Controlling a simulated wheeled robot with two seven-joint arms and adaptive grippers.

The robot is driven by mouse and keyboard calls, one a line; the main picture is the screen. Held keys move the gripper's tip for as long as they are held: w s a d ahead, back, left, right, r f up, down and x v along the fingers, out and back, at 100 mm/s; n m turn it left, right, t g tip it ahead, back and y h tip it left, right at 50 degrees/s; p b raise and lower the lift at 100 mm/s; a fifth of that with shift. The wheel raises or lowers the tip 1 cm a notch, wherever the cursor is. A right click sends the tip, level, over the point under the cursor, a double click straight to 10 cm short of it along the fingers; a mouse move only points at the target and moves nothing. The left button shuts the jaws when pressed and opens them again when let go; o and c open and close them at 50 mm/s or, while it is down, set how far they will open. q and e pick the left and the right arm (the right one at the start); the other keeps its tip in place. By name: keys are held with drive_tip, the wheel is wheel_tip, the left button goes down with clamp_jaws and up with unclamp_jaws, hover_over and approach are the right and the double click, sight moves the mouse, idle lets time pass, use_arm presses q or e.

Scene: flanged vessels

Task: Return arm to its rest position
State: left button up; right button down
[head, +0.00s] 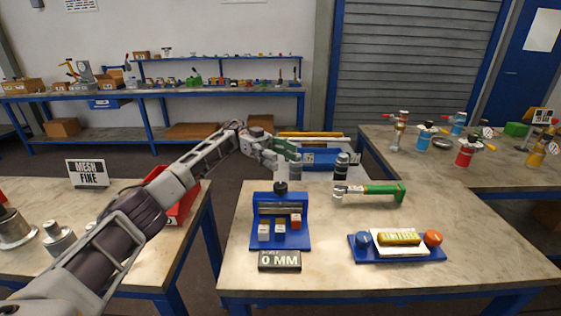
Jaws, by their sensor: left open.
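My left arm (190,172) reaches in from the lower left, stretched over the gap between the left and middle tables. My left gripper (284,154) is open at the back edge of the middle table, just left of a dark-topped cylinder (342,167). A dark green piece shows at its fingers; I cannot tell whether it is a fingertip or something behind. Another grey cylinder (295,166) is close by the fingers, partly hidden. I see nothing clearly held. My right gripper is not in view.
The middle table (320,275) carries a blue stand (280,240) with small blocks, a green-handled tool (382,189) and a blue tray (400,257). The left table (110,270) holds flanged metal parts and a red bin (183,207). Valves stand on the right table (400,165).

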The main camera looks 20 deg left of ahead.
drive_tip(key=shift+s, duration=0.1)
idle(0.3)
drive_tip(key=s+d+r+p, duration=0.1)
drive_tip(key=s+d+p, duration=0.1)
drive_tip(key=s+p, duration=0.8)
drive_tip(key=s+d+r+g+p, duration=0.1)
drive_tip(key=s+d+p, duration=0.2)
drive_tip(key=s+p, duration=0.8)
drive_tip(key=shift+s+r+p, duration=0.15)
drive_tip(key=shift+p, duration=0.35)
